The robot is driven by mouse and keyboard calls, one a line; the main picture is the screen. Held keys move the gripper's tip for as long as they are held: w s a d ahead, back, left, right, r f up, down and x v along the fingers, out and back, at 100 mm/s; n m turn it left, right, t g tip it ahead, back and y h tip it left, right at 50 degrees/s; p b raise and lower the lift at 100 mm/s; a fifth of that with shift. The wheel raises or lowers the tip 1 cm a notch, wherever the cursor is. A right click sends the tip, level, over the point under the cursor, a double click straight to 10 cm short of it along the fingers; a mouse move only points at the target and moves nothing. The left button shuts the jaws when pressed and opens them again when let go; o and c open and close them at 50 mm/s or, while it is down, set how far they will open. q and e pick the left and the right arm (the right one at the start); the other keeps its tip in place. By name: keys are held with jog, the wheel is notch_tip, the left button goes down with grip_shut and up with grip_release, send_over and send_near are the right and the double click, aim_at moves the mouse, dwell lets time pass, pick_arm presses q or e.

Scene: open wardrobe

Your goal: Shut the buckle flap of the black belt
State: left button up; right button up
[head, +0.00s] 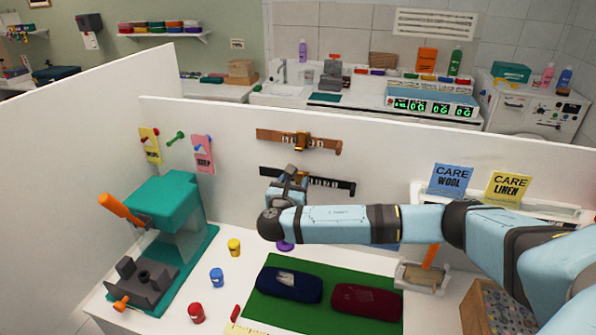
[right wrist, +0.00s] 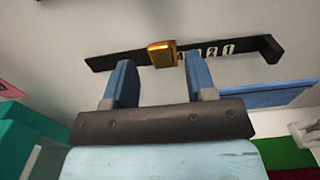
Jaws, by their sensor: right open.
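The black belt (head: 335,184) is fixed flat on the white panel, below a brown belt. In the right wrist view the black belt (right wrist: 245,48) runs across the top, with white number tiles right of its gold buckle flap (right wrist: 162,54). The flap looks raised from the belt, but its exact angle is hard to tell. My right gripper (head: 290,172) is in front of the black belt and hides its middle in the head view. In the right wrist view my right gripper (right wrist: 159,64) is open and empty, its blue fingers left and right of the flap. My left gripper is out of view.
The brown belt (head: 298,141) hangs just above. Blue and yellow care cards (head: 451,180) stand at the right. A teal press (head: 175,215) with an orange lever stands at the left. Two dark pouches lie on a green mat (head: 330,265) below my right arm.

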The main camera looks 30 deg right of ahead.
aim_at(297, 176)
jog(key=shift+p+x, duration=0.4)
jog(key=shift+x, duration=1.9)
jog(key=shift+f, duration=0.1)
jog(key=c, duration=0.9)
